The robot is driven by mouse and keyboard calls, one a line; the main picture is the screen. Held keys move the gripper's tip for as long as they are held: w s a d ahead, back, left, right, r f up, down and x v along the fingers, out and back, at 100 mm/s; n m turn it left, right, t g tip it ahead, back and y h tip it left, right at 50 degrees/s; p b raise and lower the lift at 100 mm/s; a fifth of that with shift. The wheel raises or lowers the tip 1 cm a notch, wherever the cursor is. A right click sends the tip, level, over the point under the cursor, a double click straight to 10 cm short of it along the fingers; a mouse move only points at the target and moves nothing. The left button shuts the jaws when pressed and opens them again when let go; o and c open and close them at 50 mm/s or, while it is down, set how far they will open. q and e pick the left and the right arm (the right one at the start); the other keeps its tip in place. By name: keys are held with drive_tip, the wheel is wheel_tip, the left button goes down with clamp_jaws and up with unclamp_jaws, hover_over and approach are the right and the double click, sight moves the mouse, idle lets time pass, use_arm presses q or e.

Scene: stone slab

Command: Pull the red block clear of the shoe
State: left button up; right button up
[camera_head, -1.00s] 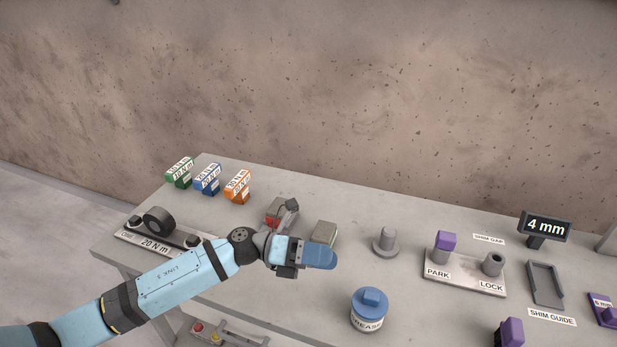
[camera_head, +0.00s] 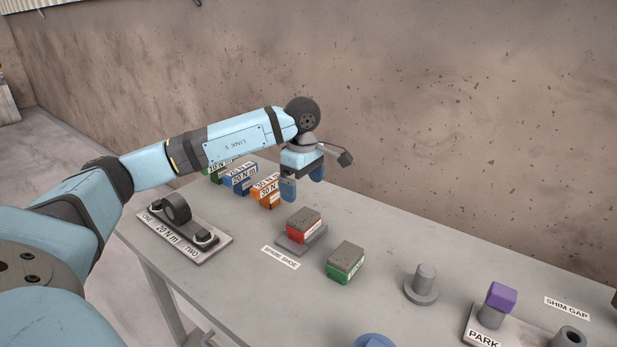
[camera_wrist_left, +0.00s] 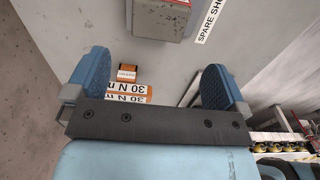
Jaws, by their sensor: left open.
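The red block (camera_head: 304,230), with a dull grey-brown top, sits on a flat grey plate (camera_head: 318,242) by the label SPARE SHOE, which I take for the shoe. In the left wrist view a grey-topped block with a reddish edge (camera_wrist_left: 160,14) is cut off at the top, beside that label. My left gripper (camera_head: 302,183) is open, pointing down, behind the red block and apart from it, close to the orange block. Its two blue fingers (camera_wrist_left: 156,66) are spread with nothing gripped. My right gripper is not in view.
An orange 30 N m block (camera_head: 266,195), a blue block (camera_head: 240,180) and a green one stand at the left back. A green block (camera_head: 345,265) with a grey-brown top is close right of the plate. A grey peg (camera_head: 425,280) stands further right.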

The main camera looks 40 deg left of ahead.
sight(304, 216)
use_arm(q)
wheel_tip(304, 216, down, 11)
drive_tip(key=shift+d+f+b, duration=0.1)
drive_tip(key=shift+f+b, duration=0.05)
drive_tip(key=shift+b, duration=0.25)
drive_tip(key=c, duration=0.9)
drive_tip(key=shift+s+d, duration=0.15)
drive_tip(key=shift+s, duration=1.3)
drive_tip(key=shift+s+d, duration=0.15)
drive_tip(key=shift+s, duration=1.25)
drive_tip(key=shift+s+d, duration=0.15)
drive_tip(key=shift+s, duration=1.3)
drive_tip(key=shift+s+d+r+p, duration=0.15)
drive_tip(key=shift+s+r+p, duration=0.55)
drive_tip(key=shift+s+r, duration=0.85)
drive_tip(key=shift+w, duration=0.1)
